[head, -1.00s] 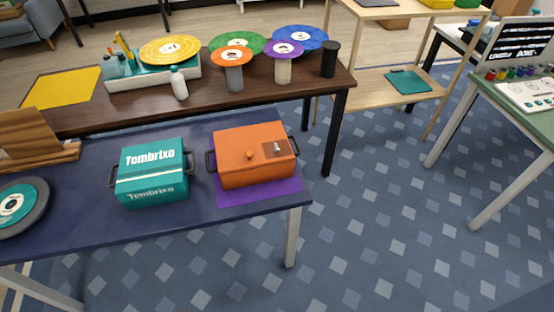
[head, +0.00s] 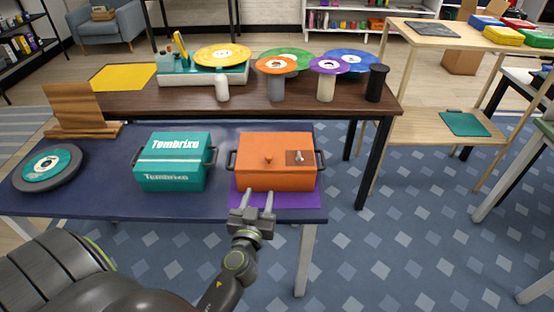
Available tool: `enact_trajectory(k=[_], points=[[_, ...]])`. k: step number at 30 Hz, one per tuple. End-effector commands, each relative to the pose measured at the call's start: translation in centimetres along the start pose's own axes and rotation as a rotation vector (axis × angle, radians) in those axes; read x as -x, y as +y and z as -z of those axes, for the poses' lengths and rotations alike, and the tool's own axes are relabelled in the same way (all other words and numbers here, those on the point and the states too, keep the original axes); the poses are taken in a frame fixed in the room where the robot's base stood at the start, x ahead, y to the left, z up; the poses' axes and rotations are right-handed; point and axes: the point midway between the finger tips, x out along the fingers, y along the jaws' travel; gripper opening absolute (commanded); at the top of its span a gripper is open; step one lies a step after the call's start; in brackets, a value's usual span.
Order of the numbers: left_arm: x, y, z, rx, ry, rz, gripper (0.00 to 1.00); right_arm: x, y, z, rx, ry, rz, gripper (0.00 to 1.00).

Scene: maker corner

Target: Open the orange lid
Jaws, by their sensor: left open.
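The orange box (head: 275,177) with its orange lid (head: 252,146) sits on a purple mat (head: 300,201) at the right end of the blue table. The lid looks closed; it has a small round knob (head: 267,159) and a brown patch with a metal piece (head: 298,157) on top. Dark handles stick out at the box's two sides. My left gripper (head: 257,201) is in front of the box, pointing at its front face, with two fingers apart and nothing between them. Whether the fingertips touch the box I cannot tell. My right gripper is not in view.
A teal box (head: 172,178) stands just left of the orange box. A round turntable (head: 47,168) and a wooden stand (head: 76,112) are further left on the blue table (head: 105,195).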

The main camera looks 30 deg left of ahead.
Motion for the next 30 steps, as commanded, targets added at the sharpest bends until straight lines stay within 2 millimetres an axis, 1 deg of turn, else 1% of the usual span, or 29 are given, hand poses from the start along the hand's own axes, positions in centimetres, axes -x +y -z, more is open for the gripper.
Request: enact_trajectory(k=[3,7,12,21,27,30], points=[[-2.1,0.0,0.5,-0.004,0.003,-0.002,0.43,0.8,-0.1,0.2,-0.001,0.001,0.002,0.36],[-4.7,0.0,0.4,-0.005,0.002,-0.001,0.43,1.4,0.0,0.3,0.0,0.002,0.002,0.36],[-7.8,0.0,0.3,-0.004,0.001,-0.001,0.43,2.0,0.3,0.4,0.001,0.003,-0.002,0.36],[-12.9,0.0,0.2,-0.004,0.0,0.0,0.43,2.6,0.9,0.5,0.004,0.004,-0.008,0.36],[-15.2,0.0,0.0,-0.004,-0.001,0.0,0.43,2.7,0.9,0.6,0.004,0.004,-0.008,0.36],[-15.9,0.0,0.0,-0.002,-0.001,0.0,0.43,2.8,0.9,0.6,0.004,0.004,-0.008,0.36]])
